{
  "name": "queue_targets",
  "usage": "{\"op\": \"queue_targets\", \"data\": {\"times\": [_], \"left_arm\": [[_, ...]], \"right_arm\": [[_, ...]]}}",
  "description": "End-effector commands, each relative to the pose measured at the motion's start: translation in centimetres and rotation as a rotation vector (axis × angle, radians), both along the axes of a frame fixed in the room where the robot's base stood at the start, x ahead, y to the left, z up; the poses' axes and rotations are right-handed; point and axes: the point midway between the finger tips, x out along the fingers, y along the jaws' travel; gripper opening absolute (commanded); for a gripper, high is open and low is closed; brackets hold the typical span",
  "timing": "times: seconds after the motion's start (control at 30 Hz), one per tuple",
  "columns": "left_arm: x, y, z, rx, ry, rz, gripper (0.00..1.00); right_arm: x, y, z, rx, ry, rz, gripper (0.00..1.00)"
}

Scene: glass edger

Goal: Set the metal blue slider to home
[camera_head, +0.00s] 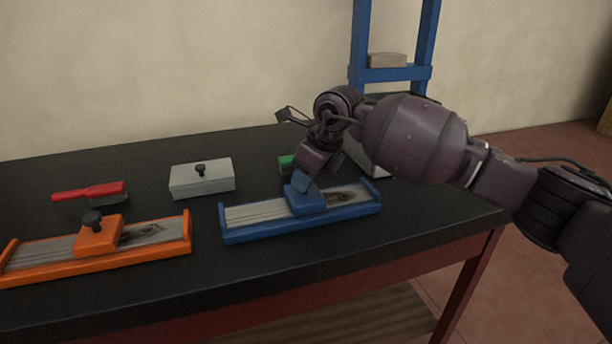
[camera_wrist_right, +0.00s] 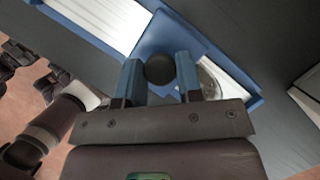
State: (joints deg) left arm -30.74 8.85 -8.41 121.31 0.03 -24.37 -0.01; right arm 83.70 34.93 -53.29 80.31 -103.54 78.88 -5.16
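The blue slider (camera_head: 306,198) is a block on a blue-framed metal track (camera_head: 262,213) on the dark table. It sits a little right of the track's middle, with bare rail to its left and a dark worn patch to its right. My right gripper (camera_head: 307,181) points down at it from above. In the head view the gripper hides the knob. My left gripper is not in view.
An orange slider (camera_head: 98,238) on its own track stands at the front left. A red-handled brush (camera_head: 90,192), a grey lidded box (camera_head: 202,179) and a green item (camera_head: 286,161) lie behind. A blue frame (camera_head: 390,75) rises at the back. The wall is behind.

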Motion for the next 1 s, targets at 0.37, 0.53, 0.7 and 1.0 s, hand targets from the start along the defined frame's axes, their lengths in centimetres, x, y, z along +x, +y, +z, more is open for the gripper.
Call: {"op": "queue_targets", "data": {"times": [0.37, 0.53, 0.7, 1.0], "left_arm": [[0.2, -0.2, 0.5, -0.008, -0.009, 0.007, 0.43], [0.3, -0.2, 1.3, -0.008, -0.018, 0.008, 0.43], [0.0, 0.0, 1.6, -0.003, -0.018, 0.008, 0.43], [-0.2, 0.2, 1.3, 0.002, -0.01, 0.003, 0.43]], "right_arm": [[-0.5, 1.5, 0.3, 0.0, -0.002, 0.002, 0.0], [-1.8, 5.5, 0.6, 0.001, -0.005, 0.005, 0.0], [-3.1, 9.5, 0.4, 0.0, -0.003, 0.004, 0.0], [-4.1, 12.8, 0.2, 0.001, -0.002, 0.001, 0.0]]}}
